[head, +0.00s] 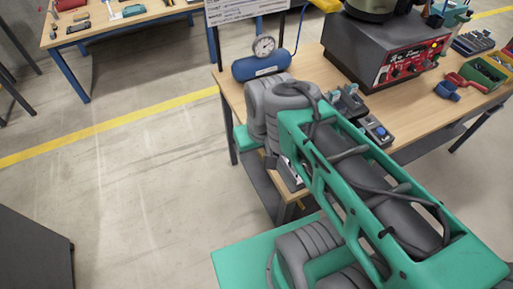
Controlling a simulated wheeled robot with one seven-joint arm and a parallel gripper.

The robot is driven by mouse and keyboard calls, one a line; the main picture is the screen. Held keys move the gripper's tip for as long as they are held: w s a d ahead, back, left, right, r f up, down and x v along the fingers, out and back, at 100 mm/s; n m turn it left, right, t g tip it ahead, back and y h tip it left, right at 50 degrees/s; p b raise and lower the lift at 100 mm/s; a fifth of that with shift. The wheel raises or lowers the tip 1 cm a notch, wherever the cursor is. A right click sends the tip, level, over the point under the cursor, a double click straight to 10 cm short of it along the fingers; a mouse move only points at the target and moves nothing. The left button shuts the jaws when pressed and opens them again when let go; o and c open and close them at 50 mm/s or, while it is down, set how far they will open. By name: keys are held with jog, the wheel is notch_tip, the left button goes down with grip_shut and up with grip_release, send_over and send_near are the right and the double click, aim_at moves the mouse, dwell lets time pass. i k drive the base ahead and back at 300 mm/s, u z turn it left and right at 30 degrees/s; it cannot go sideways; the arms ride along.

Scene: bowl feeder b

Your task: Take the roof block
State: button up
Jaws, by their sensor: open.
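I cannot make out a roof block for certain. A small blue piece (447,90) lies on the wooden workbench (411,130) at the right, beside a red piece (466,80); it is too small to tell its shape. My green and grey arm covers the near left part of the bench and may hide things there. My gripper does not show.
A grey feeder box with a red control panel (411,66) stands on the bench. A blue air tank (261,64) with a gauge (264,46) is at its left end. A green bin (487,74) is at the right. Open floor lies left.

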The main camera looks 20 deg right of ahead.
aim_at(332, 98)
jog(key=u, duration=0.05)
jog(key=k, duration=0.5)
jog(key=u, duration=3.55)
jog(key=k, duration=1.45)
jog(key=z, duration=1.3)
